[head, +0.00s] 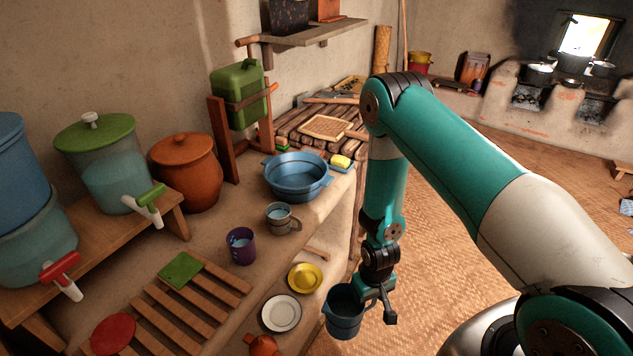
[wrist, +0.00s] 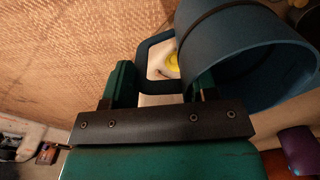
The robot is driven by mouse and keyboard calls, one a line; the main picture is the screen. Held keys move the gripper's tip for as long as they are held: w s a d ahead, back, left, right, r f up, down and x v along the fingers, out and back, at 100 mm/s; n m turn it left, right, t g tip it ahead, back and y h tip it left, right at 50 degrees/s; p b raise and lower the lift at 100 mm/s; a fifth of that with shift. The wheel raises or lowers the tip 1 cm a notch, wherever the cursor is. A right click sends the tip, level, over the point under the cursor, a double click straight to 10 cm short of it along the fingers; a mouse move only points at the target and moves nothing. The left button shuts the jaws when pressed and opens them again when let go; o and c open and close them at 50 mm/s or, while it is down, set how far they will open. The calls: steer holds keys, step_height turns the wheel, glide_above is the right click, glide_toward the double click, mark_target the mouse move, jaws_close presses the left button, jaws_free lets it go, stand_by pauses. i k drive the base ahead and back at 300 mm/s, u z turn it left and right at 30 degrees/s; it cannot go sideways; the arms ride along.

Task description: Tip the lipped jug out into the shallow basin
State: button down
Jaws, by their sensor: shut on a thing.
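The lipped jug (head: 343,318) is dark blue and hangs from my gripper (head: 377,294), about upright, beside the counter's front edge at the lower middle of the head view. In the wrist view the jug (wrist: 245,45) fills the upper right, and my gripper (wrist: 162,88) is shut on its looped handle. Its contents cannot be made out. The shallow basin (head: 297,190) is blue with side handles. It stands on the counter, farther back and to the left of my gripper, apart from the jug.
A grey mug (head: 283,221) and a purple cup (head: 240,248) stand on the counter in front of the basin. A yellow plate (head: 305,277) and a white plate (head: 282,313) lie near the jug. A yellow sponge (head: 341,160) is right of the basin. Open floor lies to the right.

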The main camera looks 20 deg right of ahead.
mark_target(294, 177)
steer(key=z, duration=2.05)
steer(key=i, duration=2.4)
steer(key=u, duration=3.4)
